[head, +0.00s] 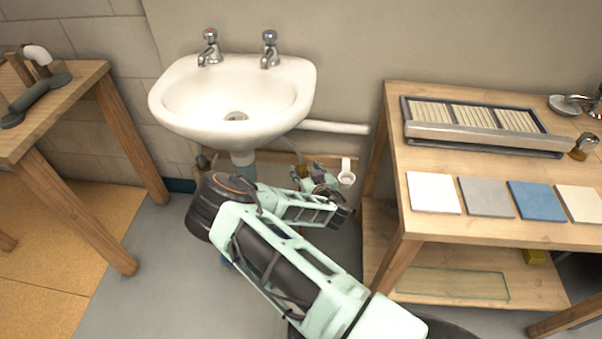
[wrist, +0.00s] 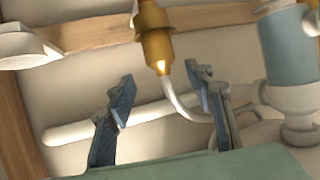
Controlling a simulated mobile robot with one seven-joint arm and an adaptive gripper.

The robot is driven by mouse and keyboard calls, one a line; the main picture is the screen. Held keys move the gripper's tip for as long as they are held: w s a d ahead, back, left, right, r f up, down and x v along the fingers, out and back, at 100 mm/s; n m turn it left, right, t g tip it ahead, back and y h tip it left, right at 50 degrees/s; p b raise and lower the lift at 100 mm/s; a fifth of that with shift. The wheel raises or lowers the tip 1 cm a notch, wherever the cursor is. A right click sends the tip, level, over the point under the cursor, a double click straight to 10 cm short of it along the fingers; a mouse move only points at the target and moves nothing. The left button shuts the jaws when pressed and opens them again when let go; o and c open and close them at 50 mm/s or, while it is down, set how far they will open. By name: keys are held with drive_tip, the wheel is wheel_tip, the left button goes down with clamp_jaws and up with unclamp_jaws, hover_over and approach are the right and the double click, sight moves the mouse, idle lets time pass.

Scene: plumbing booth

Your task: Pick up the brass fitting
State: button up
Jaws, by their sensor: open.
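A brass fitting (wrist: 157,45) shows at the top middle of the wrist view, with a pale pipe curving away below it. It also shows small in the head view (head: 302,171), beneath the right side of the sink and partly hidden. My gripper (wrist: 161,80) is open and empty. Its two blue-grey fingers stand apart, with the lower end of the fitting appearing between and just above their tips; I cannot tell the depth gap. In the head view my gripper (head: 322,182) is under the sink, partly hidden by its own links.
The white sink (head: 235,95) overhangs my arm. A white waste pipe (head: 338,127) and a wooden rail run along the wall. A wooden bench (head: 450,232) with tiles and a small brass-coloured piece (head: 583,147) stands right. Another bench (head: 75,95) stands left; grey floor lies between.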

sight(302, 166)
drive_tip(key=b+x, duration=0.1)
drive_tip(key=x, duration=0.3)
drive_tip(key=shift+s+a+f, duration=0.15)
drive_tip(key=shift+s+f, duration=0.05)
drive_tip(key=shift+w+a, duration=0.1)
drive_tip(key=shift+w, duration=0.15)
drive_tip(key=shift+r, duration=0.1)
clamp_jaws()
